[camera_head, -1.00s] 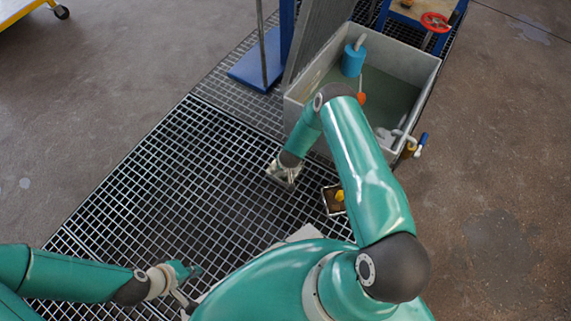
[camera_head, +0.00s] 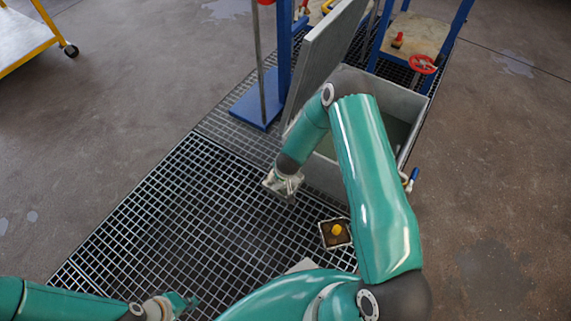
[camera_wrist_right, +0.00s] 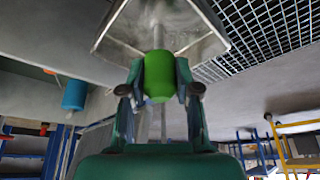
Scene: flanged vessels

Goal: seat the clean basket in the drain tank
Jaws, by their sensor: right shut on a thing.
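My right gripper (camera_wrist_right: 158,92) is shut on the green handle (camera_wrist_right: 158,75) of a clean metal basket (camera_wrist_right: 160,28). In the head view this basket (camera_head: 284,186) hangs below my right wrist, over the grating and outside the drain tank's near left corner. The grey drain tank (camera_head: 338,180) stands open behind my right arm, its lid (camera_head: 325,55) raised at the left. My arm hides much of its inside. My left gripper (camera_head: 182,305) is low at the left; its jaws are too small to judge.
A brown, dirty-looking basket with a yellow handle (camera_head: 337,231) rests on the grating (camera_head: 180,215) near my body. A blue stand (camera_head: 258,105) is left of the tank. A blue cylinder (camera_wrist_right: 74,94) shows in the wrist view. The left grating is clear.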

